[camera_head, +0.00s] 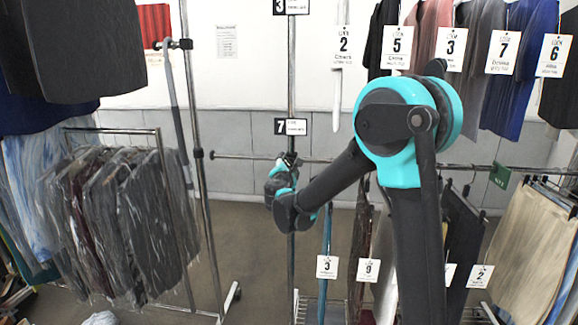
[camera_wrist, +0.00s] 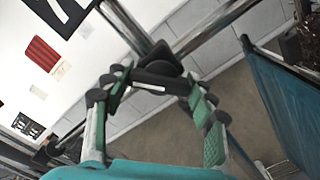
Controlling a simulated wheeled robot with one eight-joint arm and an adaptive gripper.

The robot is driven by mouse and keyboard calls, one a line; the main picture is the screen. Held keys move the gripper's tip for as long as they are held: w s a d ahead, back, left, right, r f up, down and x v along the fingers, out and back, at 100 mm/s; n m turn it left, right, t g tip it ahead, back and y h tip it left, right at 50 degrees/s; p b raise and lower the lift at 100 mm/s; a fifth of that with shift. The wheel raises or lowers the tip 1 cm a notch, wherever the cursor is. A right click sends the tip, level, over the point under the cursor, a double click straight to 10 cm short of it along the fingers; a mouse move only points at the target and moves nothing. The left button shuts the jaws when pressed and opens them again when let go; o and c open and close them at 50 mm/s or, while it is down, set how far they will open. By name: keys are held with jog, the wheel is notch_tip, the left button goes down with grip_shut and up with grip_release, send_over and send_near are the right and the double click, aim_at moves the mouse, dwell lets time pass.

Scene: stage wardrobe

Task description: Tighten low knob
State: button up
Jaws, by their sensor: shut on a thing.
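The low knob (camera_wrist: 160,82) is a dark piece at the joint where the metal upright (camera_wrist: 126,27) meets the crossbar (camera_wrist: 208,30), in the upper middle of the wrist view. My gripper (camera_wrist: 157,92) has its green-padded fingers on either side of it and is shut on it. In the head view my gripper (camera_head: 285,166) is at the upright (camera_head: 291,75), close to the low rail (camera_head: 240,157) and below the number 7 tag (camera_head: 293,126). The knob is mostly hidden there by my gripper.
Numbered garments (camera_head: 482,60) hang at the upper right, with more under the low rail. A rack of dark covered clothes (camera_head: 120,215) stands at the left. A blue garment (camera_wrist: 285,105) hangs close on the right in the wrist view. Some floor (camera_head: 250,235) is clear below my gripper.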

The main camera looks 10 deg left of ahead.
jog(key=m, duration=0.3)
jog(key=shift+m, duration=2.2)
jog(key=o, duration=1.2)
jog(key=shift+s, duration=0.1)
jog(key=s, duration=1.2)
jog(key=shift+a, duration=0.2)
